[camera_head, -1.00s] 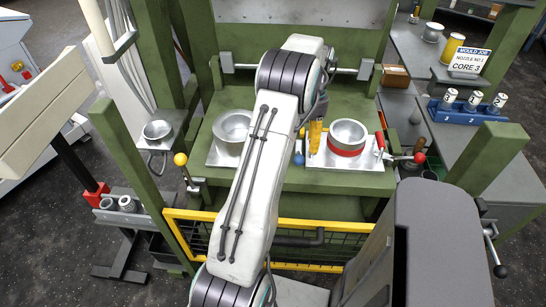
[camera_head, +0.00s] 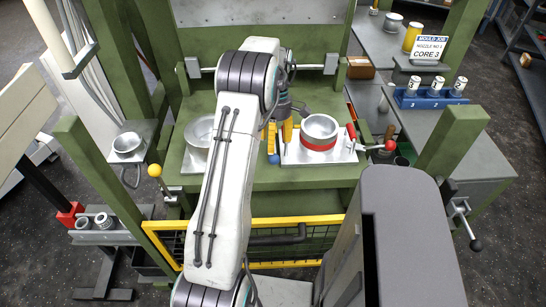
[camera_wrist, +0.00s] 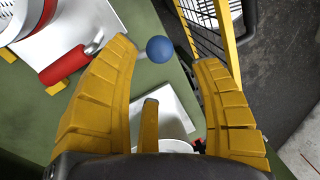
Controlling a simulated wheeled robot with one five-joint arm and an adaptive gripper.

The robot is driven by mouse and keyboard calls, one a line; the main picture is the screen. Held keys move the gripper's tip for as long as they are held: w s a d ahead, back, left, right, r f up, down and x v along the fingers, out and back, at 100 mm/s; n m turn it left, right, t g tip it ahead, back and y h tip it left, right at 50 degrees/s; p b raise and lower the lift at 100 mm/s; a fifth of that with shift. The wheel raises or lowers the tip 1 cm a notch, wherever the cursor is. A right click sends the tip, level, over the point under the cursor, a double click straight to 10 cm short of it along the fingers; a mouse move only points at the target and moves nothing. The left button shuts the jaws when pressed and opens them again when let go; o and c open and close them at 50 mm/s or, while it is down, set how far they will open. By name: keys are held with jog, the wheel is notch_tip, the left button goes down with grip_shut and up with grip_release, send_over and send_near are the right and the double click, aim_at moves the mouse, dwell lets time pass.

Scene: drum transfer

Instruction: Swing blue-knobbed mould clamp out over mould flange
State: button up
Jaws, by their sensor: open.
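The blue knob (camera_head: 273,158) of the mould clamp sits at the left front of a pale plate (camera_head: 293,158). A silver round mould with a red band (camera_head: 319,143) stands on that plate. My gripper (camera_head: 279,134) hangs just above and behind the knob, with its yellow fingers apart. In the wrist view, the blue knob (camera_wrist: 160,49) shows between the two open fingertips of my gripper (camera_wrist: 165,55), closer to the left one. It appears free, with no finger clearly touching it. The clamp's arm is mostly hidden by the left finger. A red handle (camera_wrist: 63,65) lies left of it.
A second round mould (camera_head: 198,133) stands left, partly behind my arm. A yellow-knobbed lever (camera_head: 155,171) is at the left. A red-knobbed lever (camera_head: 390,145) is right of the plate. A yellow rail (camera_head: 290,220) runs along the front below the green table.

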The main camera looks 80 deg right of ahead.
aim_at(273, 159)
jog(key=shift+a+f+p, duration=0.25)
jog(key=shift+f+p, duration=0.6)
jog(key=shift+f, duration=0.1)
jog(key=shift+a+f+p, duration=0.25)
jog(key=shift+f+p, duration=0.6)
jog(key=shift+f, duration=0.1)
jog(key=shift+a+f, duration=0.15)
jog(key=shift+f, duration=1.15)
jog(key=shift+o, duration=0.2)
grip_shut()
